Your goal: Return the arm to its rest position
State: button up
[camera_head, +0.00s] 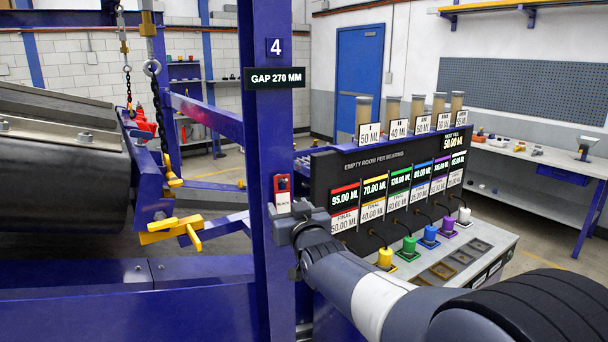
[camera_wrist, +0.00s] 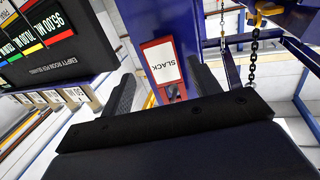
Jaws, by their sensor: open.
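My arm reaches in from the lower right of the head view, and my gripper (camera_head: 283,222) is at the blue post (camera_head: 275,125), just below a small red holder with a white label (camera_head: 283,190). In the wrist view my gripper (camera_wrist: 160,72) is open, with its two dark fingers spread. The red-framed label reading SLACK (camera_wrist: 162,62) shows between and beyond the fingers. Nothing is seen held. The head view does not show clearly whether the fingers touch the post or the holder.
A dark panel (camera_head: 330,170) with lit readouts stands right of the post, close to my arm. Coloured plugs (camera_head: 385,258) sit on the ledge below. Left are a yellow lever (camera_head: 172,229), a hanging chain (camera_head: 161,115) and a large dark drum (camera_head: 60,185).

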jog(key=s+d, duration=0.5)
jog(key=s, duration=0.2)
jog(key=shift+f, duration=0.45)
